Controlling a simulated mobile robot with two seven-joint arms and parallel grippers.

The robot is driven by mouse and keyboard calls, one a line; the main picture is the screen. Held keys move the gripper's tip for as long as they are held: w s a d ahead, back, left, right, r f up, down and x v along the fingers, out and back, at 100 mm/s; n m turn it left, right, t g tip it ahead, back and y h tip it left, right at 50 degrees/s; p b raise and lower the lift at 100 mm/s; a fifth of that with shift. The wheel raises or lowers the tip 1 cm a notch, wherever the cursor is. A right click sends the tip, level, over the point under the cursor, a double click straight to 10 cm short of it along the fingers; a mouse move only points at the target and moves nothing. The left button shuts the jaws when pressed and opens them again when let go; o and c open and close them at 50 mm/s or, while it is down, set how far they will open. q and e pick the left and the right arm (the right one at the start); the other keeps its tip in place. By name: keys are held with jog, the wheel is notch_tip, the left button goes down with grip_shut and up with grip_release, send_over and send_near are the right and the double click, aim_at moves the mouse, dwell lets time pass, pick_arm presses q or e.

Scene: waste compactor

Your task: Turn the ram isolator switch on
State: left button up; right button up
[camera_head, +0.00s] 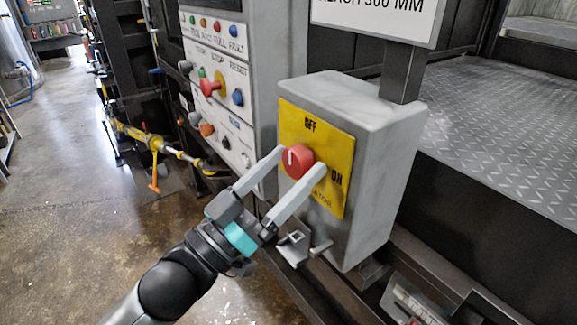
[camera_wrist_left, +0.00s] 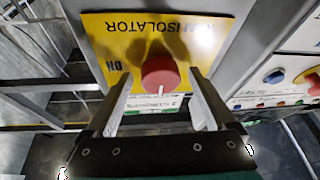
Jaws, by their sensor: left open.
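The ram isolator switch is a red round knob (camera_head: 298,160) on a yellow plate (camera_head: 340,150) on the front of a grey box (camera_head: 385,165). The white mark on the knob points up toward OFF; ON is printed to the right. My left gripper (camera_head: 301,162) is open, with one finger on each side of the knob. In the left wrist view the plate (camera_wrist_left: 210,35) appears upside down, and the red knob (camera_wrist_left: 160,75) sits between the two fingers. Whether the fingers touch the knob cannot be told. My right gripper is not in view.
A control panel (camera_head: 219,85) with coloured buttons stands left of the box. A sign on a post (camera_head: 403,72) rises above the box. A tread-plate surface (camera_head: 500,130) lies to the right. A yellow bar (camera_head: 150,140) is at the left, with open floor (camera_head: 50,200) beyond.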

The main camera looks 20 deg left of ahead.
pick_arm(q)
jog(key=c, duration=1.4)
